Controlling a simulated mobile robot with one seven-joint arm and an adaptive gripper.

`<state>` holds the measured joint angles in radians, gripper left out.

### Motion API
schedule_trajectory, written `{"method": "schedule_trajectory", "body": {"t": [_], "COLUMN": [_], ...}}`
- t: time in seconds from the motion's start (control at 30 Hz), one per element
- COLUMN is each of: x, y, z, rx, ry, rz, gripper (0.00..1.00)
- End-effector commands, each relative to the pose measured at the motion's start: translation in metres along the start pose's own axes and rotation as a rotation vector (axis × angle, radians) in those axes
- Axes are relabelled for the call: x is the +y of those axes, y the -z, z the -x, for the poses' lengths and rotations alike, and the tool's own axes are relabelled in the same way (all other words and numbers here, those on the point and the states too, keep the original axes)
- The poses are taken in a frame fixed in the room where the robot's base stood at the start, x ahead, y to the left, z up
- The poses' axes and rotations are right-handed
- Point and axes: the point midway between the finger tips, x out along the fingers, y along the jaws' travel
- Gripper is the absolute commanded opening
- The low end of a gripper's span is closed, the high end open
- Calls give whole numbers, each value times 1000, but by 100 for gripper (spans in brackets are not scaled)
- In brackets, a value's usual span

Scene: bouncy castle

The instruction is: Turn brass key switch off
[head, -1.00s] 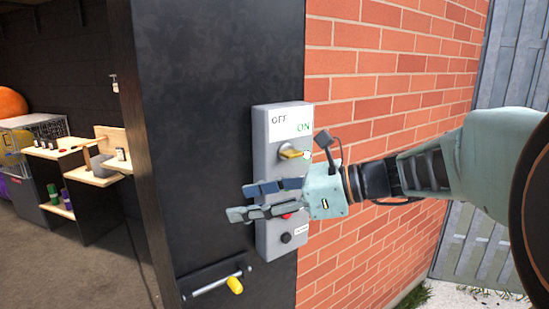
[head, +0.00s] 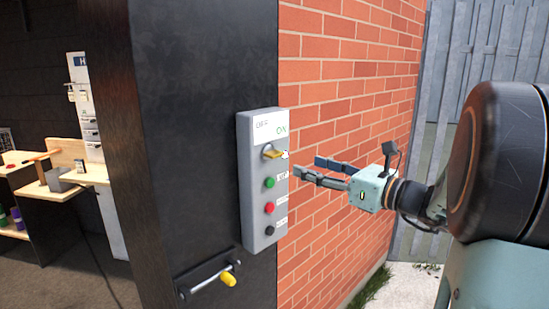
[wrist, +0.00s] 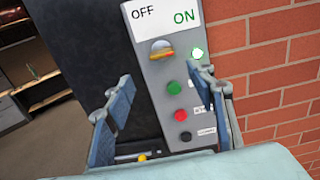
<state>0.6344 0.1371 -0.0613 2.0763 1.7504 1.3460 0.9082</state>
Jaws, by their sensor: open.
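The brass key switch (head: 272,153) sits near the top of a grey control box (head: 245,190) on the black wall panel. It also shows in the wrist view (wrist: 161,50), under a white label reading OFF at left and ON at right. The key lies roughly sideways, its end toward the ON side in the head view. My gripper (head: 318,170) is open and empty, to the right of the box and apart from the key. In the wrist view its fingers stand wide on either side of the lower box.
Below the key are a green button (head: 270,183), a red button (head: 270,207) and a black button (head: 269,228). A yellow-ended lever (head: 228,279) juts out below the box. A brick wall (head: 340,90) stands at the right.

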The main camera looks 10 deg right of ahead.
Motion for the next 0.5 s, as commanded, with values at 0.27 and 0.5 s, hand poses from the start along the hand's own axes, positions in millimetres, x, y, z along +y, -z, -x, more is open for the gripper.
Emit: {"method": "schedule_trajectory", "body": {"t": [0.27, 0.5], "x": [-1, -2], "y": [-1, -2], "z": [-28, -74], "rx": [-3, -2], "ry": [1, 1], "rz": [-4, -4], "gripper": [51, 51]}}
